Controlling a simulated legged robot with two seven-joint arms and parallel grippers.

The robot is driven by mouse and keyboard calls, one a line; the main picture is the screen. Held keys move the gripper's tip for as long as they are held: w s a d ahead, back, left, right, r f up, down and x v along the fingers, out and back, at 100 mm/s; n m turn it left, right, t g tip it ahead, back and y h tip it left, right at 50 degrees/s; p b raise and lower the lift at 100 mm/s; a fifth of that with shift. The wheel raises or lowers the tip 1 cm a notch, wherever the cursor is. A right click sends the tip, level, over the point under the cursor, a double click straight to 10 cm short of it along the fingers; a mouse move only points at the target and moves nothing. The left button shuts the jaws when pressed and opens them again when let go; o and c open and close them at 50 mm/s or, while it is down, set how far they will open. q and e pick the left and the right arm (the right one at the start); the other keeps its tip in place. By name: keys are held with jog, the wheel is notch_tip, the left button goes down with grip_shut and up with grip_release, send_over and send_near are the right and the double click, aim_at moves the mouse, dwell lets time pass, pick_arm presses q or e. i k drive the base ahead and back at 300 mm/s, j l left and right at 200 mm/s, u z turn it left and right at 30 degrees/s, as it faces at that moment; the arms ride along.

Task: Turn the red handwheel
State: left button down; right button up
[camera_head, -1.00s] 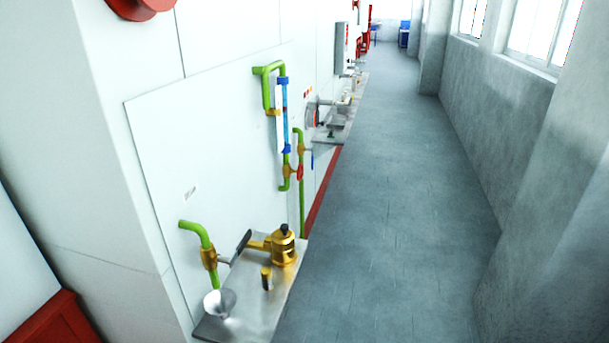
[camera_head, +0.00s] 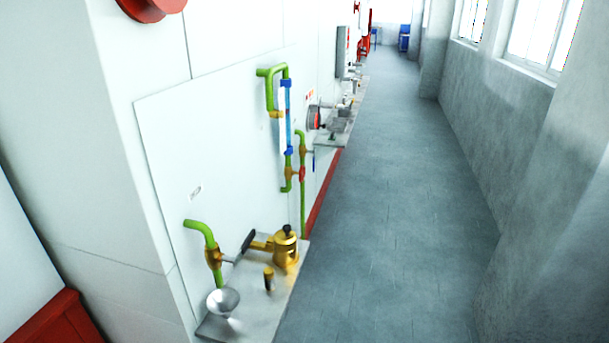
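A round red part (camera_head: 152,8) sticks out of the white wall at the top left, cut off by the frame's top edge. I cannot tell whether it is the handwheel. A smaller round part with red on it (camera_head: 314,118) shows farther along the wall, above a ledge. A small red fitting (camera_head: 302,174) sits on a green pipe. Red parts (camera_head: 364,38) stand far down the corridor, too small to make out. Neither of my grippers is in view.
A metal ledge (camera_head: 250,318) juts from the wall, with a brass fitting (camera_head: 286,250) and a silver bowl (camera_head: 223,301). Green pipes (camera_head: 204,232) run up the white panel. A red box-like edge (camera_head: 52,318) is at lower left. The grey floor (camera_head: 390,200) is clear along the right wall.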

aim_at(302, 173)
jog(key=i+l+u, duration=0.1)
jog(key=i+l, duration=1.05)
jog(key=i+l+u, duration=0.15)
jog(key=i+l, duration=1.1)
